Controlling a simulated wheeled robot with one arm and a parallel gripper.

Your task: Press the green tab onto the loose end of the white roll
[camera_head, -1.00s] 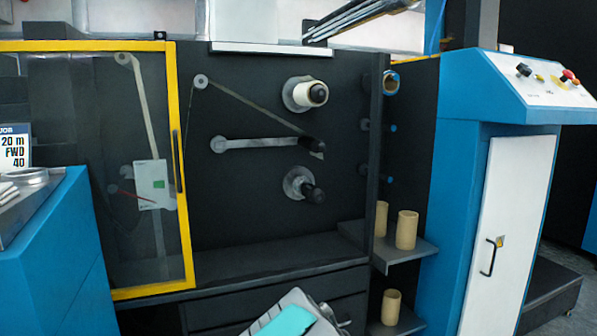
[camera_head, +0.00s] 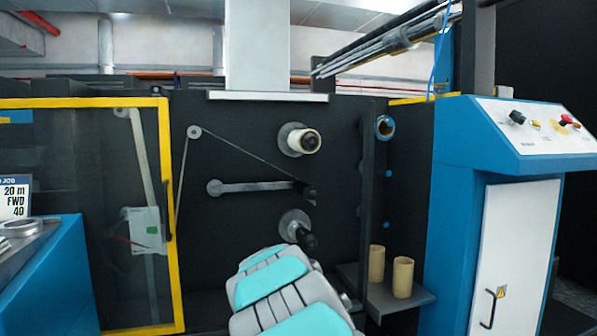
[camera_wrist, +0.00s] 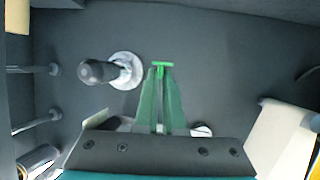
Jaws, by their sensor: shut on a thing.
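The white roll (camera_head: 305,141) sits on the upper spindle of the dark machine panel in the head view. I cannot clearly make out its loose end. In the wrist view, my gripper (camera_wrist: 161,72) is shut on the green tab (camera_wrist: 162,64), a small bright green piece at the fingertips. The tab is in front of the dark panel and appears apart from it. In the head view, my arm hides the gripper and tab.
The lower spindle (camera_head: 296,227) and a grey bar (camera_head: 250,187) project below the roll. A yellow-framed window (camera_head: 167,200) is at left. Tan cores (camera_head: 376,265) stand on a shelf at right.

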